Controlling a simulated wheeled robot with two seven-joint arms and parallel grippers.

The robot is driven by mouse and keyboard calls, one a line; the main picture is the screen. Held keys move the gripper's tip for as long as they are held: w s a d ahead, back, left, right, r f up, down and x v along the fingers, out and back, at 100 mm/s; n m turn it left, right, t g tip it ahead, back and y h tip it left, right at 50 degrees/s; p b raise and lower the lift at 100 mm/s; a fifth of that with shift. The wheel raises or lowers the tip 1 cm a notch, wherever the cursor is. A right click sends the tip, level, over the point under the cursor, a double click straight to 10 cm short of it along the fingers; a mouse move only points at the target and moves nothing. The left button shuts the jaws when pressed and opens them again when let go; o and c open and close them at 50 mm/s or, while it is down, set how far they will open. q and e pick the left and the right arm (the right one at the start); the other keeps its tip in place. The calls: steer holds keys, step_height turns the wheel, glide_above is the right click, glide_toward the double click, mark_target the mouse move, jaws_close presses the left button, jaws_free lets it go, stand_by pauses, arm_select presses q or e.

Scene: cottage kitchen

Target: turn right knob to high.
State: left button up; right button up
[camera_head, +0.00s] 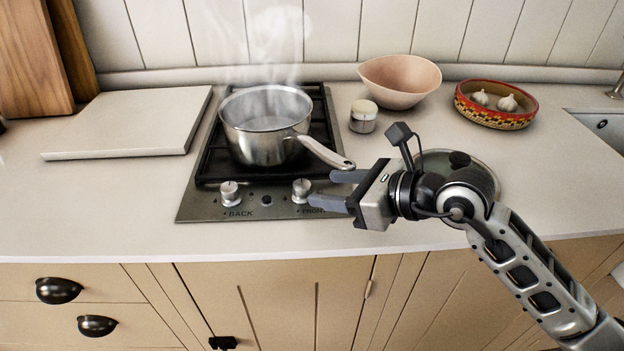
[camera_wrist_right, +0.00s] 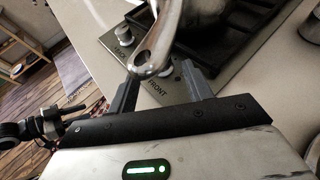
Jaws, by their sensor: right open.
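The right knob (camera_head: 301,190), marked FRONT, is a small silver knob on the front strip of the hob (camera_head: 264,213). The left knob (camera_head: 229,193), marked BACK, also shows in the right wrist view (camera_wrist_right: 124,36). My right gripper (camera_head: 323,188) is open and empty, its fingers pointing left at the right knob, with the tips just beside it. In the right wrist view, the pot handle crosses between my gripper fingers (camera_wrist_right: 158,88) and hides most of the right knob. I cannot tell whether the fingers touch it.
A steaming metal pot (camera_head: 258,140) stands on the hob, its handle (camera_head: 328,152) reaching toward my right gripper. A small jar (camera_head: 363,117), a pink bowl (camera_head: 400,75) and a garlic dish (camera_head: 496,118) stand behind. A pale board (camera_head: 135,120) lies left; the front counter is clear.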

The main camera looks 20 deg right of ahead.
mark_target(307, 186)
steer(key=x, duration=0.5)
steer(key=shift+d, duration=0.1)
